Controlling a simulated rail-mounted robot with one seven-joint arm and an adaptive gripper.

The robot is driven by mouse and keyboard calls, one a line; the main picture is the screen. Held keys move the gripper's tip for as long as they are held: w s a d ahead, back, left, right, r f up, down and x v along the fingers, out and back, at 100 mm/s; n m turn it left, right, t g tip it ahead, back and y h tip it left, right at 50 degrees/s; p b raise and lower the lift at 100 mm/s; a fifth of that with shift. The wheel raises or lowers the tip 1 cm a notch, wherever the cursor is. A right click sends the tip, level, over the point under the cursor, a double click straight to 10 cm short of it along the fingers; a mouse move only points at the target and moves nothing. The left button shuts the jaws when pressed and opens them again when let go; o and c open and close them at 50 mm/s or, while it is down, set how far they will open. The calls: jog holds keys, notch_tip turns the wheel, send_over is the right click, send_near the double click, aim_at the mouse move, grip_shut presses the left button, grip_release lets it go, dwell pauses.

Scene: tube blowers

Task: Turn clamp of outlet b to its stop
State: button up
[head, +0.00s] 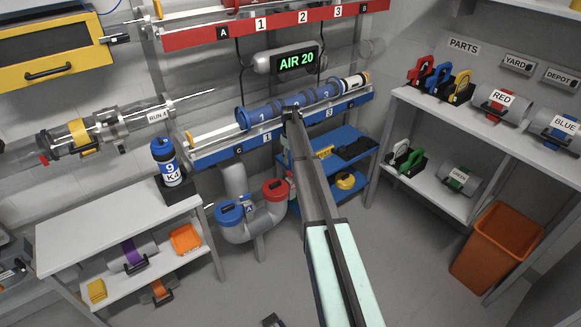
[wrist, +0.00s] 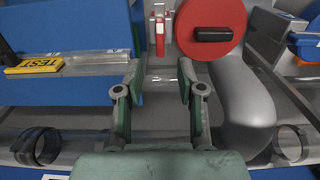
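My gripper (wrist: 157,84) is open in the wrist view, with its two green-grey fingers apart and nothing visible between them. In the head view its tip (head: 291,110) is in front of the blue tubes on the lower blue rail, and the fingers are hard to make out. A small red lever in a pale metal bracket (wrist: 159,33) stands upright ahead of the fingers, apart from them. A red round cap with a black handle (wrist: 209,35) is to its right on a grey pipe. I cannot tell which part is the clamp of outlet b.
The blue rail (head: 215,151) carries blue tubes (head: 262,116). Below are grey pipes with blue (head: 229,212) and red (head: 276,190) caps. A yellow TEST tag (wrist: 34,65) shows at left in the wrist view.

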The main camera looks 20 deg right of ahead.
notch_tip(320, 180, up, 4)
jog(key=shift+f, duration=0.25)
